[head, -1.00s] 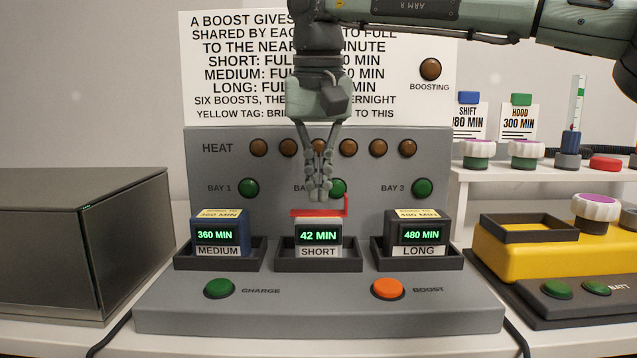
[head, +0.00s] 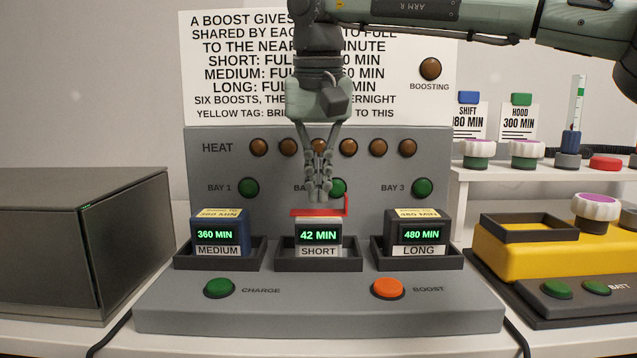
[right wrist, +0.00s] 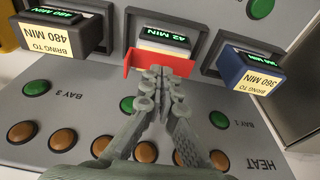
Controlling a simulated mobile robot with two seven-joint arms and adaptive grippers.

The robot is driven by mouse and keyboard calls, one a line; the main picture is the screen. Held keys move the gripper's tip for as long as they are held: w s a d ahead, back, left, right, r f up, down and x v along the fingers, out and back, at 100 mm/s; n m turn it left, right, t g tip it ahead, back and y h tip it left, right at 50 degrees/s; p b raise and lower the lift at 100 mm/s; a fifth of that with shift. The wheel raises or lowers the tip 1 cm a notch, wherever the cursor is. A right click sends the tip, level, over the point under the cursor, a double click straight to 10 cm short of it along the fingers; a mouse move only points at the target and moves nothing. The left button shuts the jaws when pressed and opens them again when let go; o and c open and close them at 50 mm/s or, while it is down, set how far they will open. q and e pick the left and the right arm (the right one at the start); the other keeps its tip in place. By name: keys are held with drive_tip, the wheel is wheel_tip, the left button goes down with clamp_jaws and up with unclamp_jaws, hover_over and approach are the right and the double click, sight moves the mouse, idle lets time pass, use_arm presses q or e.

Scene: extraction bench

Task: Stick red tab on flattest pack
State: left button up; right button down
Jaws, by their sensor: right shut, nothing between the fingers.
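The short pack (head: 318,233) sits in the middle bay tray and reads 42 MIN; it also shows in the right wrist view (right wrist: 163,45). The red tab (head: 300,213) lies along the top of this pack, with one end standing up at the right; it also shows in the right wrist view (right wrist: 130,62). My right gripper (head: 319,197) is shut and empty, pointing down right over the tab. I cannot tell whether its fingertips touch it. The medium pack (head: 217,235) reads 360 MIN and the long pack (head: 419,235) reads 480 MIN; both carry yellow labels. My left gripper is out of view.
The grey charger has a green CHARGE button (head: 219,288) and an orange BOOST button (head: 388,288) in front. A dark box (head: 80,245) stands left. A yellow unit (head: 520,258) stands right, below a shelf. My right arm covers part of the sign (head: 225,60).

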drive_tip(key=shift+f+b, duration=0.3)
drive_tip(key=shift+f, duration=0.55)
idle(0.3)
idle(0.5)
